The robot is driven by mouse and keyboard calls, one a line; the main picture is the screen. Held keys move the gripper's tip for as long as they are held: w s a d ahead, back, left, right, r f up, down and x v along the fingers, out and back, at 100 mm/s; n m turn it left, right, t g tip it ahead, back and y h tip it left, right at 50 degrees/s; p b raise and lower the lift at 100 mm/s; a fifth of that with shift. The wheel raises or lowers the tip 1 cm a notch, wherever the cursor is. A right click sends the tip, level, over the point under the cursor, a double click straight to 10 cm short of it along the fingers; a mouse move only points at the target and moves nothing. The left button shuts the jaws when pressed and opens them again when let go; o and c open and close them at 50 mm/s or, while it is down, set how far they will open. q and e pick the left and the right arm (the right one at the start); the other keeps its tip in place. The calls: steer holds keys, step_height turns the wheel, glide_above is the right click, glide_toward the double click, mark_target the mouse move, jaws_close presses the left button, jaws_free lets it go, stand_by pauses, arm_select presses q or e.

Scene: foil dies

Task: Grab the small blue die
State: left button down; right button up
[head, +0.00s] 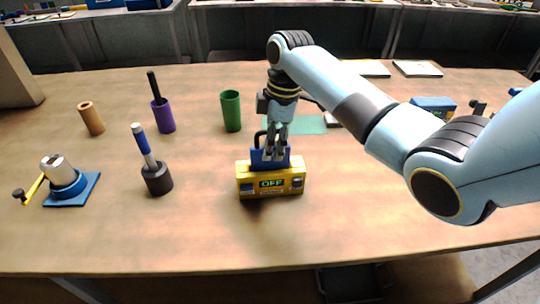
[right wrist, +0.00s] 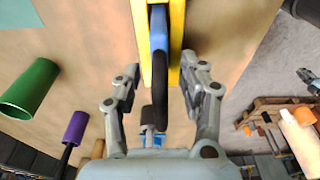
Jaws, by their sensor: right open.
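A blue die (head: 257,159) with a black loop handle stands upright in the top of a yellow unit (head: 270,188) whose display reads OFF. My right gripper (head: 275,154) points down over the die and partly hides it. In the right wrist view the blue die (right wrist: 160,28) lies between the yellow walls, and its black handle (right wrist: 160,75) extends between my open right fingers (right wrist: 160,85). My left gripper is not in view.
A green cup (head: 231,112), a purple cup (head: 163,118) and a black-based holder (head: 157,180) with a blue-handled tool stand to the left. A blue-based device (head: 72,190) is at far left. A blue box (head: 433,104) sits at right. The table front is clear.

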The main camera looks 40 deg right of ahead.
steer(key=shift+a+f, duration=0.1)
steer(key=shift+f, duration=0.85)
steer(key=shift+w+f, duration=0.1)
steer(key=shift+f, duration=0.05)
steer(key=shift+c, duration=1.4)
steer(key=c, duration=0.4)
jaws_close()
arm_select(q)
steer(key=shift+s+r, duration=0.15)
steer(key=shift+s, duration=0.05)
